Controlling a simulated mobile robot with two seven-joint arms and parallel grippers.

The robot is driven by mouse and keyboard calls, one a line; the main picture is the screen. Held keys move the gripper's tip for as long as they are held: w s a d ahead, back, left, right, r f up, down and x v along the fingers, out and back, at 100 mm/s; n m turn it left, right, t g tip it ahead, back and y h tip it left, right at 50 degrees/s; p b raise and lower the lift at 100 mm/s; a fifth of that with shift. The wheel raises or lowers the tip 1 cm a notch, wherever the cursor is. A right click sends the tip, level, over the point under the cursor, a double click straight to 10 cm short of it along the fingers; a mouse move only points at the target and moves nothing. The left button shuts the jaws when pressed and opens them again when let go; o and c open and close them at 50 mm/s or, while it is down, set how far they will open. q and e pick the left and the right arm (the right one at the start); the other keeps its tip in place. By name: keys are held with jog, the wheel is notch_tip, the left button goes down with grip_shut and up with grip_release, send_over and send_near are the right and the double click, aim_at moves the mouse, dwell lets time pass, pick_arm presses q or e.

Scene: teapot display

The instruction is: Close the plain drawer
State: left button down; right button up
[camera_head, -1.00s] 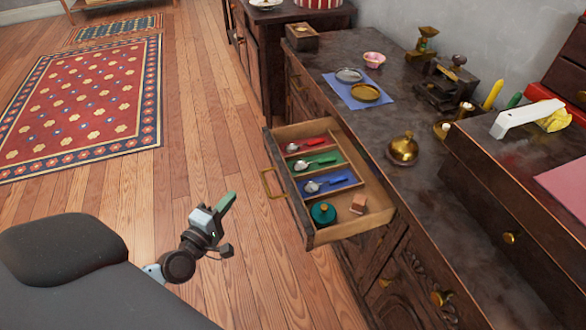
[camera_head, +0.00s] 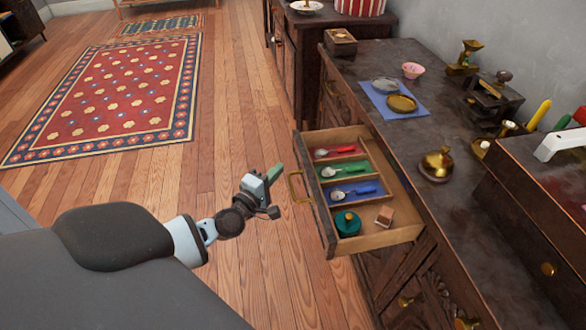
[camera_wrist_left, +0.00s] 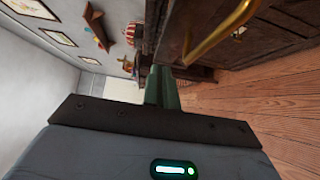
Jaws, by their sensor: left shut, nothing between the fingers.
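The plain drawer (camera_head: 318,208) is pulled out of the dark wooden cabinet, with a brass handle (camera_head: 296,187) on its front. A teal round lidded pot (camera_head: 347,223) and a small pinkish-brown block (camera_head: 384,215) lie in the front section. My left gripper (camera_head: 274,174) is shut and empty, just left of the handle and apart from the drawer front. In the left wrist view its green fingers (camera_wrist_left: 162,88) are together, with the brass handle (camera_wrist_left: 222,32) at upper right. My right gripper is not in view.
The cabinet top holds a blue cloth (camera_head: 385,102) with two dishes, a pink bowl (camera_head: 413,70), a brass pot (camera_head: 437,164) and a grinder (camera_head: 492,95). Open wooden floor (camera_head: 225,110) lies left of the drawer. A red patterned rug (camera_head: 115,95) is farther back.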

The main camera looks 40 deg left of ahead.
aim_at(302, 161)
pick_arm(q)
jog(key=w, duration=0.1)
jog(key=w+d, duration=0.1)
jog(key=w, duration=0.1)
jog(key=shift+w+d, duration=0.15)
jog(key=shift+d, duration=0.2)
jog(key=shift+w+d, duration=0.4)
jog(key=shift+w, duration=0.05)
jog(key=shift+d, duration=0.1)
jog(key=shift+w+d, duration=0.2)
jog(key=shift+w, duration=0.1)
jog(key=w+d, duration=0.2)
jog(key=w, duration=0.1)
jog(key=w+d, duration=0.3)
jog(key=shift+w+d+b, duration=0.15)
jog(key=shift+d+b, duration=0.05)
jog(key=shift+b, duration=0.15)
jog(key=w+d+b, duration=0.1)
jog(key=w+d, duration=0.2)
jog(key=w+d+b, duration=0.2)
jog(key=w+d, duration=0.1)
jog(key=w, duration=0.1)
jog(key=shift+f, duration=0.15)
jog(key=shift+w+d, duration=0.35)
jog(key=shift+w, duration=0.1)
jog(key=shift+w+d, duration=0.1)
